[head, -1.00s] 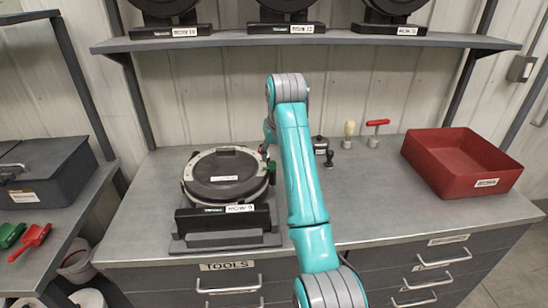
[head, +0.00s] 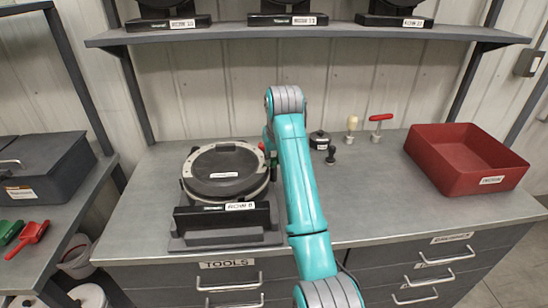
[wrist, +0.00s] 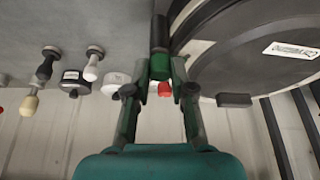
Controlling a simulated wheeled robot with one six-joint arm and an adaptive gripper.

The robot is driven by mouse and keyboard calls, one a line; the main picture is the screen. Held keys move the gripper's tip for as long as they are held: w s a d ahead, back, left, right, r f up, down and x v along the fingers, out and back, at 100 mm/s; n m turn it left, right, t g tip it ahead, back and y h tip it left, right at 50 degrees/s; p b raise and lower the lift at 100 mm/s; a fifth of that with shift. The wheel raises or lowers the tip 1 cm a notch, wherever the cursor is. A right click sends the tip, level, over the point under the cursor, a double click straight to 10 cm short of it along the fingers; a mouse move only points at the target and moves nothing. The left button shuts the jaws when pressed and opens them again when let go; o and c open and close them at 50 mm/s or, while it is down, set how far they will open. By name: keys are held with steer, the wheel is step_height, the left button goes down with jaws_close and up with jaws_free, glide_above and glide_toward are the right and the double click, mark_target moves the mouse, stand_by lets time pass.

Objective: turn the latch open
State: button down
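The seed meter (head: 226,170) is a round dark drum with a pale ring, standing in a black stand at the left of the bench. Its rim also shows at the upper right of the wrist view (wrist: 230,50). The latch (wrist: 160,66), a green sleeve with a dark cylinder beyond it, is beside that rim. My gripper (wrist: 161,72) has its fingers on both sides of the green sleeve and appears shut on it. A small red part shows between the fingers. In the head view my arm hides most of the gripper at the meter's right side.
A red bin (head: 466,158) stands at the bench's right. A black pot (head: 319,140), a cream-knobbed tool (head: 351,125) and a red-handled tool (head: 380,122) stand behind my arm. A shelf (head: 300,37) runs above.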

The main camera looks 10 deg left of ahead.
steer(key=shift+m, duration=0.3)
steer(key=m, duration=0.1)
steer(key=m+h, duration=0.1)
steer(key=m, duration=0.1)
steer(key=shift+a+m+h, duration=0.2)
steer(key=shift+m+h, duration=0.1)
steer(key=m+h, duration=0.1)
steer(key=m, duration=0.3)
steer(key=shift+a+m+h, duration=0.1)
steer(key=shift+m+h, duration=0.2)
steer(key=shift+h, duration=0.1)
steer(key=m+h, duration=0.1)
steer(key=m, duration=0.1)
steer(key=m+g+h, duration=0.1)
steer(key=m, duration=0.2)
steer(key=shift+w+a, duration=0.1)
steer(key=shift+m+g+h, duration=0.4)
steer(key=shift+m+g, duration=0.2)
steer(key=shift+m, duration=1.4)
steer(key=c, duration=1)
jaws_free()
